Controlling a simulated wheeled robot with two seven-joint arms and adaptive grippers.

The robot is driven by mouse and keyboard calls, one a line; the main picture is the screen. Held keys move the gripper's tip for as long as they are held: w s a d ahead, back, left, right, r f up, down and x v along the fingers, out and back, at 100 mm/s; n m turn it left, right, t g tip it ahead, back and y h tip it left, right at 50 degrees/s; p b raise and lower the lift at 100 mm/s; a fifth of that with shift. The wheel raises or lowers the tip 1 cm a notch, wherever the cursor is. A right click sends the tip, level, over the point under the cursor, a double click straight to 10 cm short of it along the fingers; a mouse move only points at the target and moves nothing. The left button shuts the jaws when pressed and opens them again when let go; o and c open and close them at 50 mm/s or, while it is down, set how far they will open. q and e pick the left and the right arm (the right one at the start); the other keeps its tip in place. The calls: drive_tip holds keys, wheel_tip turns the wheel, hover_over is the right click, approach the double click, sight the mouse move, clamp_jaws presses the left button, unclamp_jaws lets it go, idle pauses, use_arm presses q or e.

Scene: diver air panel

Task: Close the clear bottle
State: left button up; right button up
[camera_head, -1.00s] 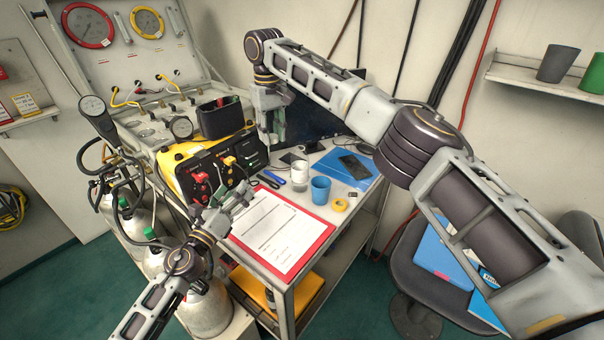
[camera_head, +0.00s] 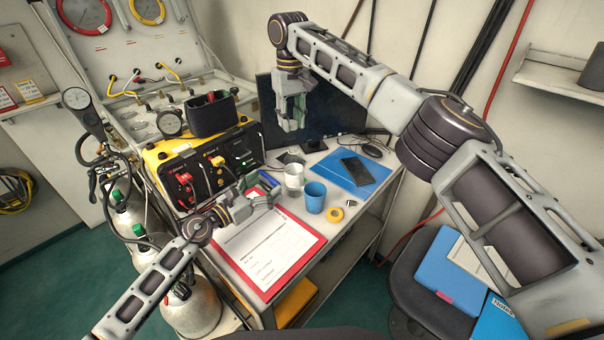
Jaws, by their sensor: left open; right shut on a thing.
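Several grey gas bottles stand at the lower left, one at the front (camera_head: 192,308) and another behind it (camera_head: 118,208). Two have green tops, one of them (camera_head: 138,230) plain to see. I cannot tell which is the clear bottle. My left gripper (camera_head: 275,197) is open and empty, over the top end of the red clipboard (camera_head: 310,248), right of the bottles. My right gripper (camera_head: 291,124) is raised in front of the dark monitor (camera_head: 330,115). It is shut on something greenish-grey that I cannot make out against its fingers.
A yellow case with a black valve panel (camera_head: 208,165) stands behind my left gripper, with a black bin (camera_head: 210,117) on it. A white mug (camera_head: 294,176), a blue cup (camera_head: 315,197) and yellow tape (camera_head: 336,214) stand close to its right. A chair (camera_head: 400,285) is at the lower right.

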sight(294, 167)
use_arm(q)
drive_tip(key=shift+w+d, duration=0.2)
drive_tip(key=shift+w, duration=0.05)
use_arm(e)
drive_tip(key=shift+w+d+r, duration=0.1)
drive_tip(key=shift+w+d, duration=0.05)
drive_tip(key=shift+w, duration=0.05)
use_arm(q)
drive_tip(key=shift+d, duration=0.1)
drive_tip(key=shift+x, duration=5.95)
drive_tip(key=shift+c, duration=0.5)
drive_tip(key=c, duration=1.5)
use_arm(e)
drive_tip(key=shift+f, duration=2.45)
